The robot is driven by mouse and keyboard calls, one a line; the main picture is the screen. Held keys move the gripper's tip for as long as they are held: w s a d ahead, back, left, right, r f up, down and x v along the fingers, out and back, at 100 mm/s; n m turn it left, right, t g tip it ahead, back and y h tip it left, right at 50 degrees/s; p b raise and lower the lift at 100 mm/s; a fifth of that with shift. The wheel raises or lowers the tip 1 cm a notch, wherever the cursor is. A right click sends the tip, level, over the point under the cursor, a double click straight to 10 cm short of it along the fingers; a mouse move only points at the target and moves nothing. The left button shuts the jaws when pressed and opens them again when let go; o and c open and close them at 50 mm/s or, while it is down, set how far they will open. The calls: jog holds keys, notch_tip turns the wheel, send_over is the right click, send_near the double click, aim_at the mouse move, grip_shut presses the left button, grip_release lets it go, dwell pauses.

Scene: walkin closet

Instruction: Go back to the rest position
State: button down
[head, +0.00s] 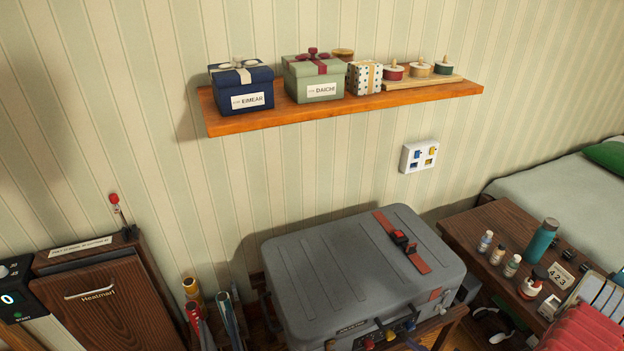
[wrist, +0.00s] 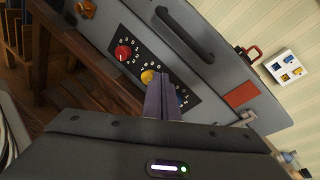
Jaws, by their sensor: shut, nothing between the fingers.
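My gripper (wrist: 160,84) shows in the wrist view, its two fingers pressed together with nothing between them. The fingertips are in front of the control panel (wrist: 140,62) on the side of a grey case (wrist: 225,85), close to a yellow knob (wrist: 148,77). I cannot tell whether they touch it. A red knob (wrist: 123,52) is left of the fingers, and a blue one is partly hidden behind them. In the head view the grey case (head: 335,265) sits on a wooden stand, and my gripper does not show there.
A wall shelf (head: 400,98) with gift boxes is above the case. A white switch plate (head: 419,155) is on the wall. A wooden table (head: 480,225) with bottles stands at right. A wooden cabinet (head: 95,300) and a holder with upright rolls are at left.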

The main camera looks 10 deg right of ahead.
jog(key=s+a+r+n+g+h, duration=0.2)
jog(key=a+r+n, duration=0.4)
jog(key=r, duration=0.9)
jog(key=s+a+r+n+g+h, duration=0.3)
jog(key=s+a+r+n, duration=0.2)
jog(key=r+n, duration=0.5)
jog(key=s+a+r+n+g+h, duration=0.2)
jog(key=a+r+n, duration=0.6)
jog(key=r, duration=1.3)
jog(key=shift+s+a+r, duration=0.25)
jog(key=shift+s+a, duration=0.25)
jog(key=shift+s, duration=0.55)
jog(key=shift+d, duration=0.1)
